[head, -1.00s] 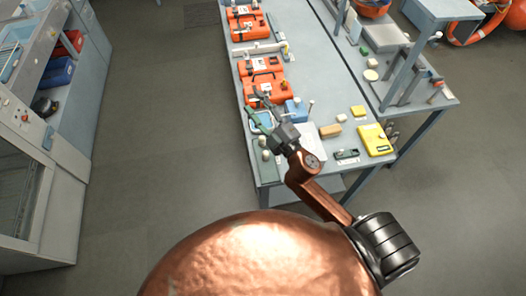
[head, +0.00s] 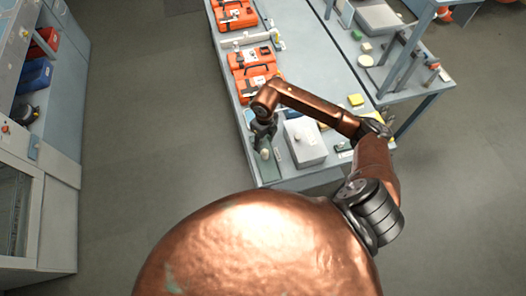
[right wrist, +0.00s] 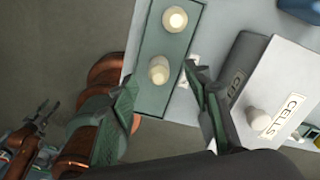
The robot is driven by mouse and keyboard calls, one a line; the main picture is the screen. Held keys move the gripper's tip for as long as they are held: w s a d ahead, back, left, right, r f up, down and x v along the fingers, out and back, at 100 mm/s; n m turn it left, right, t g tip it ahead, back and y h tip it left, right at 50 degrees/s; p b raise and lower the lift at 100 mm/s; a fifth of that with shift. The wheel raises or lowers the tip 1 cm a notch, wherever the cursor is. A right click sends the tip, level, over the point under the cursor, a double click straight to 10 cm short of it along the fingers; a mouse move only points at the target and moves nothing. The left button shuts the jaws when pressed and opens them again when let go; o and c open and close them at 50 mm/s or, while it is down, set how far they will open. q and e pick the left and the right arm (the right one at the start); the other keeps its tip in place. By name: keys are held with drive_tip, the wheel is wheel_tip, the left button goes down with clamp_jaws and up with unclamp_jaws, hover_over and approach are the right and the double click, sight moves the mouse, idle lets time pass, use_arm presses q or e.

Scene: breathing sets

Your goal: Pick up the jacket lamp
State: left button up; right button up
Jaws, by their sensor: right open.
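Two small cream lamps sit on a dark green tray (right wrist: 150,100) in the right wrist view. The nearer lamp (right wrist: 159,69) lies between and ahead of my fingertips, and the farther lamp (right wrist: 175,18) is near the top edge. I cannot tell which is the jacket lamp. My right gripper (right wrist: 160,78) is open, with its fingers spread and nothing held. In the head view the right gripper (head: 263,132) points down over the tray (head: 268,172), and one lamp (head: 264,154) shows just below it. What seems to be my left gripper (right wrist: 42,114) shows small at the left.
A grey box (head: 304,143) labelled CELLS stands close right of the tray, with a cream knob-like piece (right wrist: 258,119) on it. Orange cases (head: 255,82) lie farther back on the bench. A yellow item (head: 356,100) lies to the right. The floor left of the bench is clear.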

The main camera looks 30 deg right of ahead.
sight(265, 151)
drive_tip(key=shift+s+d+f, duration=0.1)
drive_tip(key=shift+d+f, duration=0.15)
drive_tip(key=shift+f, duration=0.15)
drive_tip(key=f, duration=0.2)
drive_tip(key=s+f+p, duration=0.1)
drive_tip(key=f, duration=0.1)
drive_tip(key=f+p, duration=0.1)
drive_tip(key=f, duration=0.1)
drive_tip(key=shift+s+a, duration=0.2)
drive_tip(key=shift+a, duration=0.15)
drive_tip(key=shift+f, duration=0.4)
clamp_jaws()
